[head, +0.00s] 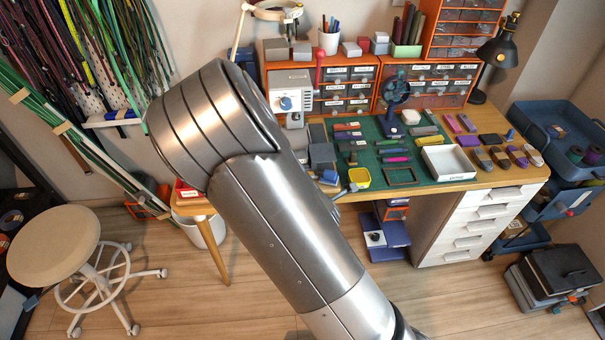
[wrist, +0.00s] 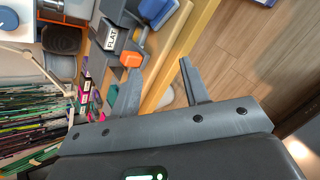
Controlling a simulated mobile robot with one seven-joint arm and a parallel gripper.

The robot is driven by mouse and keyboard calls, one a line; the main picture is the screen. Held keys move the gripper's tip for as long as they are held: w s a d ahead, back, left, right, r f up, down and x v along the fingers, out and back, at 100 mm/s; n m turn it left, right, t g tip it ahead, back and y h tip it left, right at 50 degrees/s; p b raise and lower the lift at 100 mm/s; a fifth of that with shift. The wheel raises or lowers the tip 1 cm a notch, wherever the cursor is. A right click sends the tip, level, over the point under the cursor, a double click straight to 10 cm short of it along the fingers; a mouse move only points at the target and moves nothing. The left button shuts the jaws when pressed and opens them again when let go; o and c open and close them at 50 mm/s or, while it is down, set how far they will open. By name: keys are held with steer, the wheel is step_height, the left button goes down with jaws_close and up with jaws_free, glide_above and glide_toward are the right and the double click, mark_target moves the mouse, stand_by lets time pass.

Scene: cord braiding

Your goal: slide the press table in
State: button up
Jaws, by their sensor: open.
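My gripper (wrist: 158,68) is open and empty in the wrist view, its two fingers spread over the front edge of the wooden worktable. A dark grey block labelled FLAT (wrist: 112,38) with an orange knob (wrist: 131,59) lies just beyond the left fingertip; I cannot tell whether they touch. This may be the press table, but the label does not settle it.
A small fan (head: 394,95) stands at the back. A stool (head: 55,245) stands at left.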

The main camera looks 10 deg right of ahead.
steer(key=w+a+f+n+t, duration=0.1)
steer(key=w+n, duration=0.2)
steer(key=w, duration=0.1)
steer(key=w+a+f+n+t+y, duration=0.1)
steer(key=w+n, duration=0.3)
steer(key=w+a+f+n+t, duration=0.1)
steer(key=w+n, duration=0.2)
steer(key=shift+w+f+t+y, duration=0.15)
steer(key=shift+w+t+y, duration=0.15)
steer(key=shift+w, duration=0.1)
stand_by(0.4)
jaws_close()
